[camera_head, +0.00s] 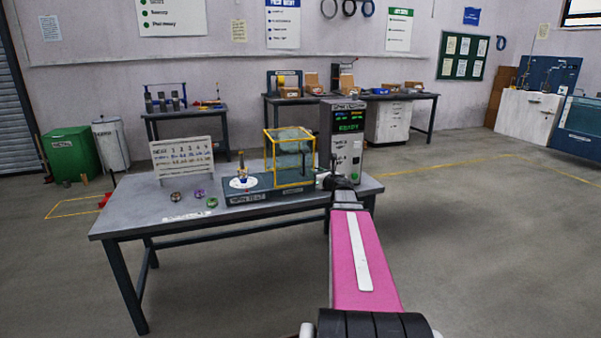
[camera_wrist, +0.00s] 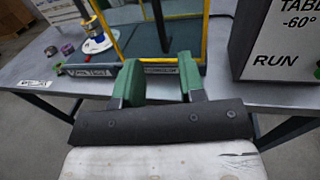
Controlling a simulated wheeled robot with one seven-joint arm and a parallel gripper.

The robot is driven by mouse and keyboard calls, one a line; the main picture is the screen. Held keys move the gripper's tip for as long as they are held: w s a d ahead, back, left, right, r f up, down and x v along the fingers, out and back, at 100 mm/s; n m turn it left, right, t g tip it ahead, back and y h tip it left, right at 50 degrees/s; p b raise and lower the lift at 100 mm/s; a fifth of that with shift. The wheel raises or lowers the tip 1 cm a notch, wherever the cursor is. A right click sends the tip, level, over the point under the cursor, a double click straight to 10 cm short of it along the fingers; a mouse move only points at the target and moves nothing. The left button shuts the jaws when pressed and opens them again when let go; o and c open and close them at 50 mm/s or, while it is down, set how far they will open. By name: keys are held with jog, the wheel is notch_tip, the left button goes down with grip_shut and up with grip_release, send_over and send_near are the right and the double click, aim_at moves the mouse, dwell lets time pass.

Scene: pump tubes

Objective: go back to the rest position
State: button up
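My gripper (camera_wrist: 160,76) shows in the wrist view with its two green fingers apart and nothing between them. In the head view my pink arm reaches forward to the right end of the grey table (camera_head: 130,217), and the small gripper (camera_head: 331,178) is near the right side of the spin test base (camera_head: 256,196). In the wrist view the fingers are in front of that base (camera_wrist: 95,72). I cannot tell the exact gap to it.
A yellow-framed clear guard (camera_head: 290,160) stands on the base beside a white disc (camera_head: 243,183) bearing an upright tube-like part. A grey control box (camera_head: 343,140) reading READY stands at the right. Several small rings, including a green one (camera_head: 212,202), lie left. Floor right of the table is clear.

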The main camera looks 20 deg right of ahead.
jog(key=s+a+f+m+g+h, duration=0.45)
jog(key=f+m, duration=0.35)
jog(key=m, duration=0.6)
jog(key=s+a+f+m+g+h, duration=0.45)
jog(key=f+m, duration=0.35)
jog(key=m, duration=0.6)
jog(key=s+a+f+m+g+y, duration=0.2)
jog(key=s+a+f+m+g, duration=0.2)
jog(key=s+a, duration=0.4)
jog(key=s+a+f+m+g+y, duration=0.3)
jog(key=s+a+f+m+g, duration=0.1)
jog(key=s+a, duration=0.4)
jog(key=shift+s+f+m+g+y, duration=0.3)
jog(key=shift+s+f+m, duration=0.45)
jog(key=shift+m, duration=0.35)
